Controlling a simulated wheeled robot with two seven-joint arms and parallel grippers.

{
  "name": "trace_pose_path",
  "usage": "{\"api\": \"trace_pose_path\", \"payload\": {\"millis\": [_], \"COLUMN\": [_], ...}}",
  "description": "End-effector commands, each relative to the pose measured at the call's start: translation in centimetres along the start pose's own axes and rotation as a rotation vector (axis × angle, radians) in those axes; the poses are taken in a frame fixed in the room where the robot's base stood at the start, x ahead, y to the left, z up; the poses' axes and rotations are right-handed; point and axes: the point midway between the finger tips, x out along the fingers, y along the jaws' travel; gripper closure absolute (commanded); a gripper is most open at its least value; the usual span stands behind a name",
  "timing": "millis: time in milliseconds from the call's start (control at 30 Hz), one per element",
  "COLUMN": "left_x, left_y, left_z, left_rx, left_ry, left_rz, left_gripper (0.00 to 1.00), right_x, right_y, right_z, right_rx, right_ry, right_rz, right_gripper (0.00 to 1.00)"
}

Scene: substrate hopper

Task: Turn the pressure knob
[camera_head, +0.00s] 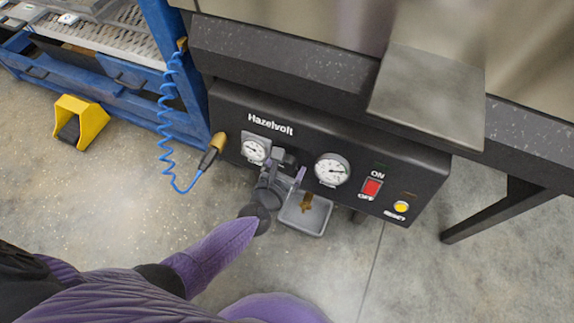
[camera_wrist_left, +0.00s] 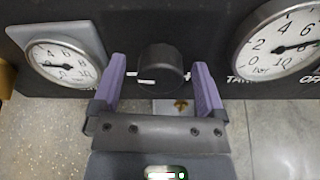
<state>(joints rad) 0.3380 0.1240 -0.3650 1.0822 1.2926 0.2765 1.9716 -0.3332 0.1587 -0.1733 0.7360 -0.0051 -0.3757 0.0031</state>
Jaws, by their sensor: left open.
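The pressure knob (camera_wrist_left: 163,70) is a black round knob on the front of the black Hazelvolt panel (camera_head: 225,115). It sits between two white dial gauges. My left gripper (camera_wrist_left: 163,85) is open, with one purple finger on each side of the knob in the left wrist view. I cannot tell whether the fingers touch it. In the head view my left gripper (camera_head: 283,177) is in front of the panel and covers much of the knob. My right gripper is not in view.
The left gauge (camera_head: 256,149) and the larger right gauge (camera_head: 332,170) flank the knob. A red switch (camera_head: 372,187) and a yellow button (camera_head: 401,207) are further right. A grey tray (camera_head: 318,215) is below. A coiled blue hose (camera_head: 167,125) hangs left, near a yellow pedal (camera_head: 85,118).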

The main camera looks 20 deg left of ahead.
Motion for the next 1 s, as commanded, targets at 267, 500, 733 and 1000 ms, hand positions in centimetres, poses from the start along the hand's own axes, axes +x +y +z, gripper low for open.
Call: {"api": "trace_pose_path", "payload": {"millis": [267, 500, 733, 1000], "left_x": [-0.02, -0.03, -0.03, -0.03], "left_y": [0.01, 0.02, 0.03, 0.01], "left_z": [0.08, 0.07, 0.06, 0.06], "left_rx": [0.000, 0.000, 0.003, 0.083], "left_ry": [-0.001, -0.001, -0.001, 0.000], "left_rz": [0.000, 0.000, 0.001, 0.008], "left_gripper": [0.26, 0.77, 1.00, 1.00], "right_x": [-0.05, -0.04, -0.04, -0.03], "right_y": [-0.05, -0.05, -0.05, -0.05], "right_z": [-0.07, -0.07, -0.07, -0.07], "right_rx": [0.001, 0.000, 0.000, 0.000], "right_ry": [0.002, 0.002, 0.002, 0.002], "right_rz": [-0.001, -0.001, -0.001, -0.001], "right_gripper": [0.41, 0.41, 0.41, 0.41]}}
